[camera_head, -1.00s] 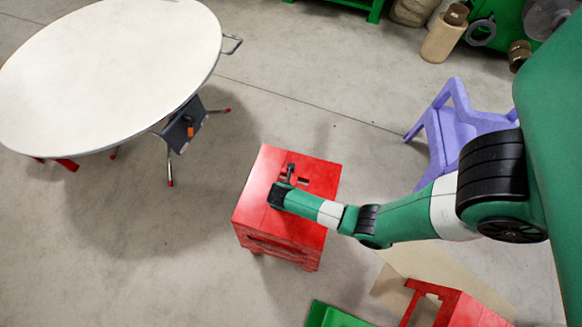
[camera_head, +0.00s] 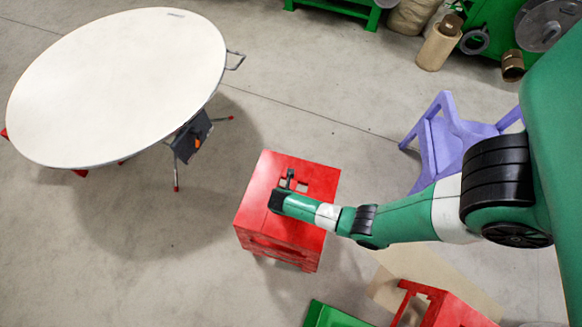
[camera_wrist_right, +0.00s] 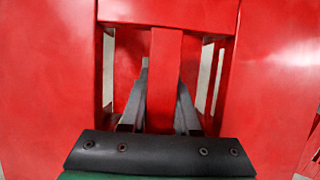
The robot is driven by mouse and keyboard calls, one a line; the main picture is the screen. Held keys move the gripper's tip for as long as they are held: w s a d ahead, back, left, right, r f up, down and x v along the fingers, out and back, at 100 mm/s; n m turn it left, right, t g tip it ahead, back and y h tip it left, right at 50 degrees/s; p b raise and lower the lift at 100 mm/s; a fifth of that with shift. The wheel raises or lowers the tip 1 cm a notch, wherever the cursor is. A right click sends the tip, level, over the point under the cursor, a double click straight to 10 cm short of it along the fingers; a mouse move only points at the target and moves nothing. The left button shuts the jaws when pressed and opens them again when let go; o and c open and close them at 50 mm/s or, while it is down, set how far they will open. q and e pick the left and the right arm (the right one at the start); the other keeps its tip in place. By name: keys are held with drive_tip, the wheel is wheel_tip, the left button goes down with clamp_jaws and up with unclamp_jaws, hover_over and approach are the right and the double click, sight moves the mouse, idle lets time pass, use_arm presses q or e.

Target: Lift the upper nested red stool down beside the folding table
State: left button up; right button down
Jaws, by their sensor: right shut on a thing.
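The red stools (camera_head: 262,196) stand as a nested stack on the floor in the middle of the head view, with a slotted square seat on top. Stacked edges show below the seat, but I cannot tell whether the upper stool is raised off the lower. My right gripper (camera_head: 290,180) is at the seat's slots. In the right wrist view its fingers (camera_wrist_right: 162,95) go into the openings on either side of the red centre bar (camera_wrist_right: 164,50) and are shut on it. The folding table (camera_head: 115,85), with a round white top, stands at upper left. My left gripper is out of view.
A purple chair (camera_head: 447,140) stands right of the stack, behind my right arm. Another red piece (camera_head: 455,312) and a green one (camera_head: 335,316) lie at the bottom edge. Bare floor (camera_head: 205,225) lies between the stack and the table.

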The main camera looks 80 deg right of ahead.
wheel_tip(320, 180, up, 12)
drive_tip(key=p, duration=1.1)
drive_tip(key=shift+w+r, duration=0.1)
drive_tip(key=shift+r, duration=0.15)
drive_tip(key=shift+r+p, duration=0.7)
drive_tip(key=shift+p, duration=0.05)
drive_tip(key=shift+f, duration=0.1)
